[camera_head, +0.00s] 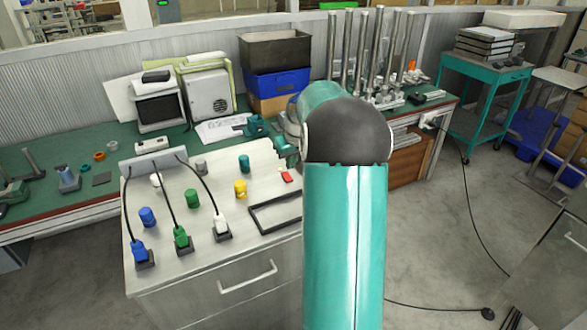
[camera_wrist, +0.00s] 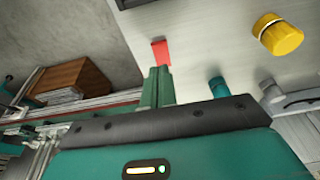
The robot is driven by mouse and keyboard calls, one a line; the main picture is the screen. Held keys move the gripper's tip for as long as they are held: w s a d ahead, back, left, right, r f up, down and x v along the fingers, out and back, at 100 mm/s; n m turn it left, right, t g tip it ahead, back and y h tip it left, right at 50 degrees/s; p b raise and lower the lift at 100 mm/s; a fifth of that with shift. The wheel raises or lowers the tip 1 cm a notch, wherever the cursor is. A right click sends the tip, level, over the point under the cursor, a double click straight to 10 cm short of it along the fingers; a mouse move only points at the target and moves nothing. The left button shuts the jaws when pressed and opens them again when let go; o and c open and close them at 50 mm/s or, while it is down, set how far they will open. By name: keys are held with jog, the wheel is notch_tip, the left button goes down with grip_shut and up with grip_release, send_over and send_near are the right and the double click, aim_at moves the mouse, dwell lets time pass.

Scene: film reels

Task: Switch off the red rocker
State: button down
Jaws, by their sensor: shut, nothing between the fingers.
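The red rocker (camera_head: 287,176) is a small red block on the light grey panel top (camera_head: 190,262), near its right side. In the wrist view the red rocker (camera_wrist: 161,52) shows just beyond the tips of my gripper (camera_wrist: 159,70). The two green fingers are together with nothing between them. The fingertips overlap the rocker's near edge in the picture; I cannot tell whether they touch it. In the head view my arm hides much of the gripper. Which way the rocker is tipped is too small to tell.
A yellow knob (camera_head: 240,188), a teal knob (camera_head: 244,163) and a green knob (camera_head: 193,198) stand left of the rocker. A dark rectangular frame (camera_head: 262,222) lies in front of it. Plugs with black cables (camera_head: 181,238) stand at the left. Metal rods (camera_head: 360,45) rise behind.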

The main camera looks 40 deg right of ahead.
aim_at(286, 174)
jog(key=v, duration=0.9)
jog(key=shift+s+a+r, duration=0.2)
jog(key=shift+s+a, duration=0.2)
jog(key=shift+d, duration=0.1)
jog(key=shift+w+d+r+t, duration=0.1)
jog(key=shift+w+r+t, duration=0.05)
jog(key=shift+w+t, duration=0.15)
jog(key=shift+w+d+r+t, duration=0.1)
jog(key=shift+w+t, duration=0.1)
jog(key=shift+w, duration=0.15)
jog(key=x, duration=1.4)
jog(key=shift+s+d, duration=0.2)
jog(key=shift+s, duration=0.2)
jog(key=shift+f, duration=0.1)
jog(key=shift+w+f+g, duration=0.2)
jog(key=shift+f+g, duration=0.05)
jog(key=shift+g, duration=0.25)
jog(key=shift+s+f, duration=0.1)
